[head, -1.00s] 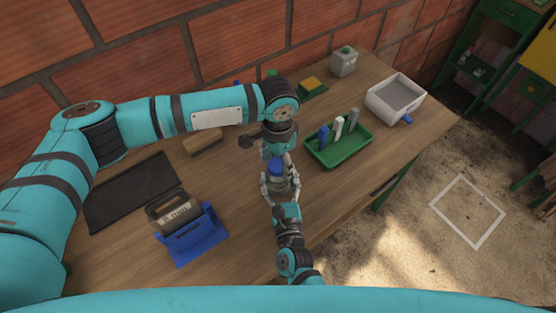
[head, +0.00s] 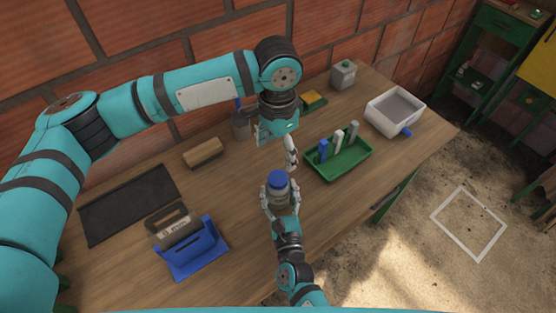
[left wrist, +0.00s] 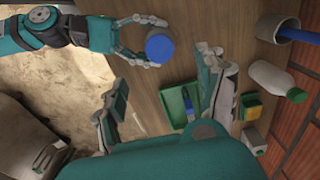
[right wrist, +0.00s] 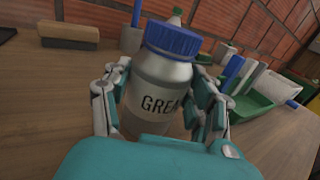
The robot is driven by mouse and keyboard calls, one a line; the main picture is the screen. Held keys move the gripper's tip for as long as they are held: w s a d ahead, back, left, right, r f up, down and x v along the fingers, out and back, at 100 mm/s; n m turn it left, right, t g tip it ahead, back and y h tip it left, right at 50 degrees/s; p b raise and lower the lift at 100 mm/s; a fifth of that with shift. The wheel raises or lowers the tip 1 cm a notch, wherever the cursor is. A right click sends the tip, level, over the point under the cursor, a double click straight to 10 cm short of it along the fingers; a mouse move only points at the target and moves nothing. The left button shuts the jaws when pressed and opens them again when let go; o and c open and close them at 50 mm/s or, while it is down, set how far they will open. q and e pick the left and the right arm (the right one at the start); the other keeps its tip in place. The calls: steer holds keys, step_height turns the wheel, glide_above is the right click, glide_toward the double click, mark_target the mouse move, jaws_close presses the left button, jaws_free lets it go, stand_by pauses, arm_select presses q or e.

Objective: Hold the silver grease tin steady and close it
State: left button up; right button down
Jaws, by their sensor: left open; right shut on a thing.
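The silver grease tin (head: 279,194) stands upright with the blue lid (head: 277,180) on its mouth. In the right wrist view the tin (right wrist: 157,92) shows its lettering and the lid (right wrist: 173,39) sits on top; I cannot tell how tight it is. My right gripper (head: 280,208) is shut on the tin, fingers on both sides of its body. My left gripper (head: 279,150) is open and empty, above and beyond the lid, apart from it. In the left wrist view the lid (left wrist: 159,46) lies beyond its spread fingers (left wrist: 168,82).
A green tray (head: 340,168) with upright pieces stands right of the tin. A wooden-backed brush (head: 203,152), a dark mat (head: 130,204) and a blue holder (head: 195,256) lie to the left. A white box (head: 394,112) is at the far right. The table front is mostly clear.

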stand_by(0.3)
steer(key=shift+c, duration=1.5)
jaws_free()
steer(key=s, duration=0.4)
steer(key=s+d, duration=0.1)
steer(key=s, duration=0.3)
steer(key=s+d, duration=0.1)
steer(key=s, duration=0.3)
steer(key=shift+w, duration=0.1)
